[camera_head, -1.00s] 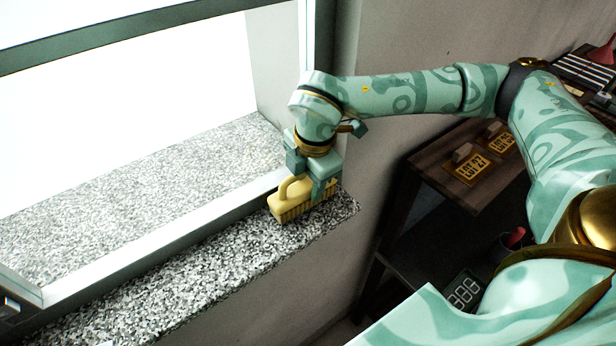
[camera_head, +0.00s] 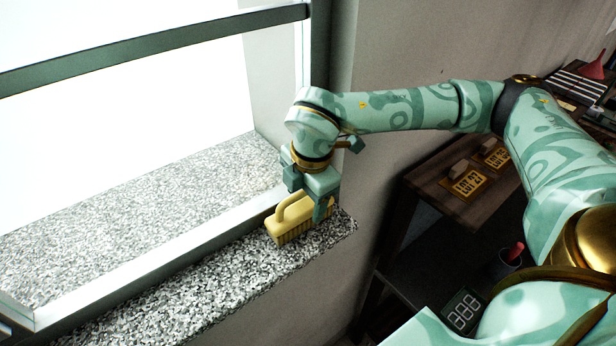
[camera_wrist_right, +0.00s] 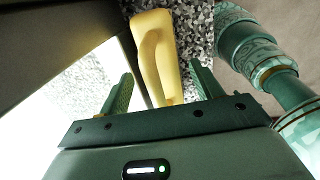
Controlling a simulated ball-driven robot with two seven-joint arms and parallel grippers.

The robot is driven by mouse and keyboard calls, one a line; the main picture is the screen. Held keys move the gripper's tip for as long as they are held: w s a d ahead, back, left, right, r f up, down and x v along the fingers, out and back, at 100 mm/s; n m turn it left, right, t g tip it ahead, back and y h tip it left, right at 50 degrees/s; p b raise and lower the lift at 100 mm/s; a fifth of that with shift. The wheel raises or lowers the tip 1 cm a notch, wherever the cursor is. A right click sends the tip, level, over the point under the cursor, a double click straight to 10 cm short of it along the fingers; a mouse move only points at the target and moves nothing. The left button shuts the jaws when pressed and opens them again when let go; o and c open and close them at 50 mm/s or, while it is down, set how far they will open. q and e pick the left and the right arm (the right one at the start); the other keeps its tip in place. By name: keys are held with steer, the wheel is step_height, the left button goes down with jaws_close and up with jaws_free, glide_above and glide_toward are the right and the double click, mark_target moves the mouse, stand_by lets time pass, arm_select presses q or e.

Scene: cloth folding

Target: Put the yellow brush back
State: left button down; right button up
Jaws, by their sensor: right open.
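The yellow brush (camera_head: 290,220) stands upright on the speckled stone window sill, near its right end, with its arched handle on top. My right gripper (camera_head: 308,200) is open at the brush's right end, just above the sill. In the right wrist view the brush (camera_wrist_right: 156,50) runs away from the camera, and its near end lies between the two spread fingers of the gripper (camera_wrist_right: 160,92). I cannot tell whether a finger touches it. My left gripper is in neither view.
The stone sill (camera_head: 190,300) runs along the window frame (camera_head: 150,268) and ends just right of the brush. A dark wooden table (camera_head: 435,185) with number plates (camera_head: 468,184) stands to the right. A cup (camera_head: 507,262) and a digit display (camera_head: 462,310) sit lower down.

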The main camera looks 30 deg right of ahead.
mark_target(310, 212)
step_height(310, 212, up, 10)
steer(key=s+b, duration=0.1)
steer(key=shift+s+r+b, duration=0.25)
steer(key=shift+s+b, duration=0.05)
